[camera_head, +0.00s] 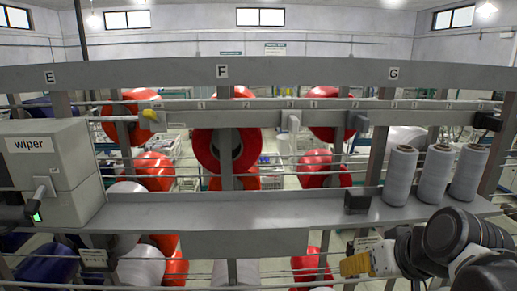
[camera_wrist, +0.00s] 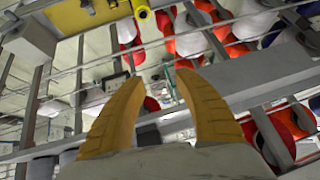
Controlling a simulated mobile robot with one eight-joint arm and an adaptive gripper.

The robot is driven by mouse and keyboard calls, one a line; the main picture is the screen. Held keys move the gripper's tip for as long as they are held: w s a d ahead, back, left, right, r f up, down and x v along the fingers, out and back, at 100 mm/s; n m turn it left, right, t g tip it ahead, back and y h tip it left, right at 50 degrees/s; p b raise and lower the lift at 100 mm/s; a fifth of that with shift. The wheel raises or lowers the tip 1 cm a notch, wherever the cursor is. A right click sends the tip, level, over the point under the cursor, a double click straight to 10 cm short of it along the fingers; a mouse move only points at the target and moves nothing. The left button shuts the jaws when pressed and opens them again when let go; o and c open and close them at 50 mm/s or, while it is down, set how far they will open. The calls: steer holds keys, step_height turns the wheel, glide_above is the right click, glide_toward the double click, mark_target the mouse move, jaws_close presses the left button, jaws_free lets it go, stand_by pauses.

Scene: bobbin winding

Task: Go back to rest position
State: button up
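My gripper (camera_head: 357,264) is at the lower right in the head view, below the grey shelf (camera_head: 270,213) and in front of the frame. In the wrist view its two yellow fingers (camera_wrist: 160,92) stand apart with nothing between them. Three grey-white bobbins (camera_head: 436,174) stand upright in a row on the right end of the shelf, above my arm. The wrist view is tilted and shows bars, shelf and coloured spools beyond the fingers.
A grey wiper machine (camera_head: 50,170) with a green light stands at the left. A small dark block (camera_head: 357,201) sits on the shelf left of the bobbins. Red spools (camera_head: 226,150) are behind the rails. The shelf's middle is bare.

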steer(key=s+a+f+h, duration=0.2)
steer(key=s+a+f, duration=0.1)
steer(key=s+f, duration=0.35)
step_height(320, 180, down, 38)
steer(key=b, duration=3.8)
steer(key=shift+d+f+b, duration=0.25)
steer(key=shift+d+b, duration=0.05)
steer(key=shift+b, duration=0.05)
steer(key=shift+s, duration=0.1)
